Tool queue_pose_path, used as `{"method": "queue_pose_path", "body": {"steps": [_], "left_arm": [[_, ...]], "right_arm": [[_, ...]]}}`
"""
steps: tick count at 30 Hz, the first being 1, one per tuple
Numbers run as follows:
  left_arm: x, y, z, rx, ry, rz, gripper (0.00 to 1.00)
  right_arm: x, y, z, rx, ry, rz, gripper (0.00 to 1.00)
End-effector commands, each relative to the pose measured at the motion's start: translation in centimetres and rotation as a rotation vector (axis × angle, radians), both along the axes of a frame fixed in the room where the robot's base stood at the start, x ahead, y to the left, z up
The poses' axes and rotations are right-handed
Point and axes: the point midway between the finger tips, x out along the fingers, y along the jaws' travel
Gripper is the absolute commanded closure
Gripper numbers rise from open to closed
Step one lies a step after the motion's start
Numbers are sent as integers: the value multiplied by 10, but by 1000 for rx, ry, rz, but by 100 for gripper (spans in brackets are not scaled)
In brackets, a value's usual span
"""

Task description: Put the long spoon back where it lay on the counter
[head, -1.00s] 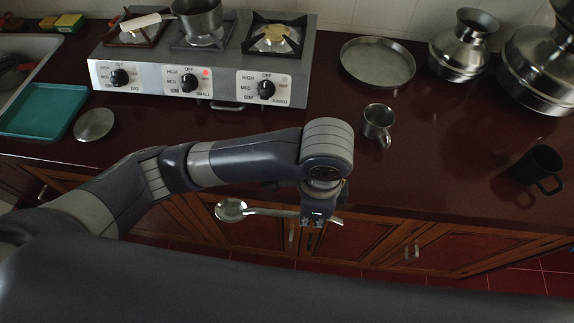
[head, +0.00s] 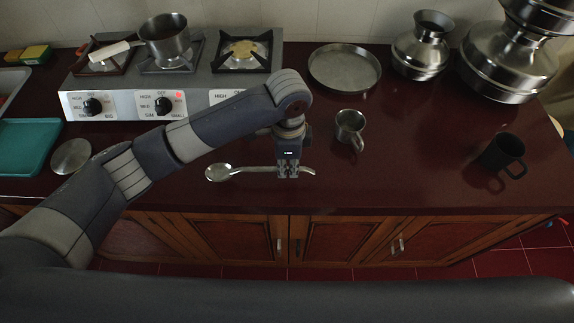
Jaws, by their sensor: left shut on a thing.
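The long spoon (head: 250,170) is silver, with its round bowl to the left and its handle running right. My left gripper (head: 288,172) is shut on the handle, toward its right end. The spoon lies roughly level across the view, over the front part of the dark red counter (head: 400,180). I cannot tell whether it touches the counter or hangs just above it. My right gripper is not in view.
A steel mug (head: 350,127) stands right of my left gripper, and a black mug (head: 503,153) farther right. The stove (head: 140,103) with a saucepan (head: 166,38) is behind my arm. A steel plate (head: 345,68) and metal pots (head: 421,50) stand at the back. Free counter lies right of the spoon.

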Motion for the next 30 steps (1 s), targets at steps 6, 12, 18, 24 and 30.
{"method": "queue_pose_path", "body": {"steps": [6,12,18,24,30], "left_arm": [[12,2,-18,2,3,2,100],[12,2,-30,0,-1,0,100],[12,2,-32,0,-2,0,100],[12,2,-34,0,-2,0,76],[12,2,-34,0,-2,0,70]], "right_arm": [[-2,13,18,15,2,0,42],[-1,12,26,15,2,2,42],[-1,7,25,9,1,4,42],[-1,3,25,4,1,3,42],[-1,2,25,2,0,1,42]]}}
